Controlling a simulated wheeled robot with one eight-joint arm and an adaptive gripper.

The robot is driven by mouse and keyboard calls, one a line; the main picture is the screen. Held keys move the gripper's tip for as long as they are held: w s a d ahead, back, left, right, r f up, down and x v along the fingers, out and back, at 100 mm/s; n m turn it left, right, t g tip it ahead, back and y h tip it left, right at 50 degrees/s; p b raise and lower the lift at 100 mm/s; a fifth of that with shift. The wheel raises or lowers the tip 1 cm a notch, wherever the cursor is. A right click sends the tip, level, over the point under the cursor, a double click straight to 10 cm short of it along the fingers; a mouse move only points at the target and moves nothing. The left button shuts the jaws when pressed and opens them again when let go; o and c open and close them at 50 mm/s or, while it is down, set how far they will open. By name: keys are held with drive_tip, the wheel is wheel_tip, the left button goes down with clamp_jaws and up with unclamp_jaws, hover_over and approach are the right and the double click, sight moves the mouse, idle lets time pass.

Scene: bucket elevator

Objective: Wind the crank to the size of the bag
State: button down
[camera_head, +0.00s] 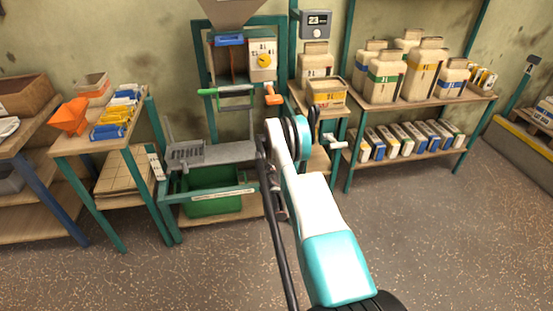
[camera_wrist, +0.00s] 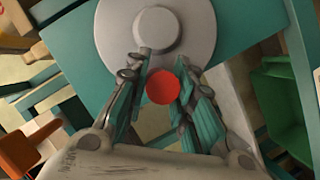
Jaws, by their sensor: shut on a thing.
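In the wrist view the crank's round red knob (camera_wrist: 163,88) sits between the two fingers of my gripper (camera_wrist: 163,68), which is shut on it. Behind the knob is a grey disc with a raised round hub (camera_wrist: 158,30). In the head view my arm hides the crank and most of my gripper. A display (camera_head: 317,20) on the back post appears to read 23. Several pale bags (camera_head: 385,76) with coloured bands stand on the right shelf; which one is meant cannot be told.
A green bin (camera_head: 212,192) is under the machine's grey tray (camera_head: 215,153). A left table (camera_head: 95,143) holds an orange scoop (camera_head: 70,117) and blue, white and yellow packs. A small white handle (camera_head: 336,142) sticks out right of my arm. The floor in front is clear.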

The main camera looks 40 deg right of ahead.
drive_tip(key=shift+a+f, duration=0.1)
drive_tip(key=shift+a, duration=0.05)
drive_tip(key=c, duration=1.4)
unclamp_jaws()
drive_tip(key=shift+o, duration=0.2)
drive_tip(key=shift+r, duration=0.3)
wheel_tip(320, 180, up, 10)
drive_tip(key=shift+f, duration=0.25)
